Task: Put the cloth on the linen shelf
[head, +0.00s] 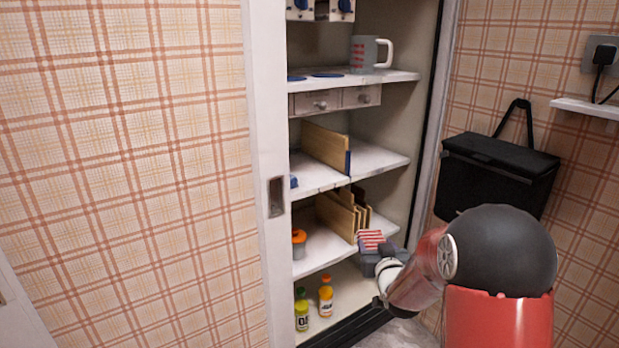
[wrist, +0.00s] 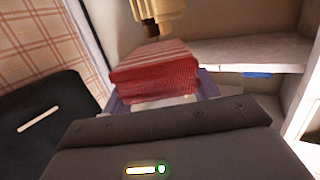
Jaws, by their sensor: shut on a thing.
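The cloth (head: 371,238) is a folded, red and white striped bundle at the right front of a cupboard shelf (head: 318,250) that has several wooden dividers. It also shows in the wrist view (wrist: 155,75), large and close. My gripper (head: 376,256) is shut on the cloth, with a jaw showing at either side of it in the wrist view. The gripper hides part of the shelf's front edge, and I cannot tell whether the cloth touches the shelf. No label shows which shelf is the linen shelf.
Wooden dividers (head: 348,212) stand just behind the cloth. An orange-topped container (head: 299,244) is at the shelf's left. The shelf above (head: 375,163) has one divider; bottles (head: 325,298) stand below. A sliding door edge (head: 270,200) bounds the left; a black bag (head: 495,172) hangs right.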

